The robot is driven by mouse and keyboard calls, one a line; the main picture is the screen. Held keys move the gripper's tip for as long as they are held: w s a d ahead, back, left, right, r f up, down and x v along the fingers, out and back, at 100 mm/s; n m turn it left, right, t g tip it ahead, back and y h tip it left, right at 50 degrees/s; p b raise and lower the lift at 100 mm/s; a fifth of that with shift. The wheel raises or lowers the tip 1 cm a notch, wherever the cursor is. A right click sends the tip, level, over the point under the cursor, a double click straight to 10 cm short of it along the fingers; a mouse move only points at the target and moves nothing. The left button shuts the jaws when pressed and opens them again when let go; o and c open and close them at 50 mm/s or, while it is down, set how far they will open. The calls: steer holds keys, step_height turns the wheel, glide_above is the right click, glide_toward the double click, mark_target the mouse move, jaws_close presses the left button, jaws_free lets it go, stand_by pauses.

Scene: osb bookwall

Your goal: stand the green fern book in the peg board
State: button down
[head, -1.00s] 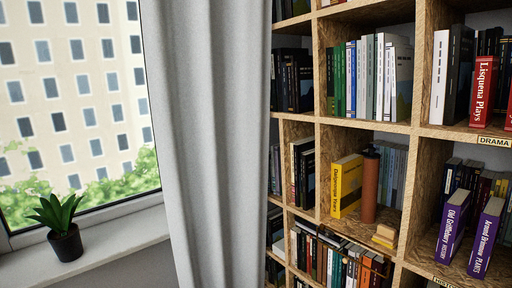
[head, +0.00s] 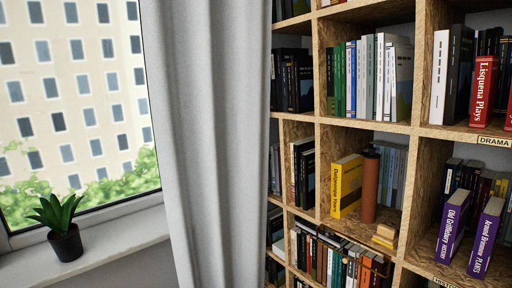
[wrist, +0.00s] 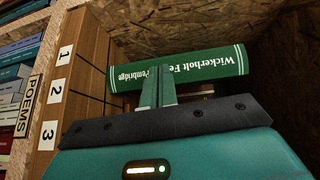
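In the wrist view the green fern book (wrist: 205,66) lies with its spine facing me, white lettering starting "Wickerholt Fe", inside an OSB compartment. The wooden peg board (wrist: 84,80) is at the left, with dark gaps and white number tags 1, 2 and 3. My gripper (wrist: 158,84) reaches up to the spine; its two narrow fingers stand close together in front of the book and hide part of it. I cannot tell whether they hold it. The head view shows neither my gripper nor, recognisably, this book or the peg board.
An OSB panel (wrist: 285,80) closes the compartment at right. A "POEMS" label (wrist: 28,105) and shelved books (wrist: 10,90) are left of the peg board. The head view shows the bookwall (head: 425,60), a grey curtain (head: 212,140) and a potted plant (head: 62,235) on the sill.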

stand_by(0.3)
steer(key=s+a, duration=0.5)
steer(key=a, duration=0.2)
steer(key=shift+s+a, duration=0.25)
steer(key=shift+s, duration=0.15)
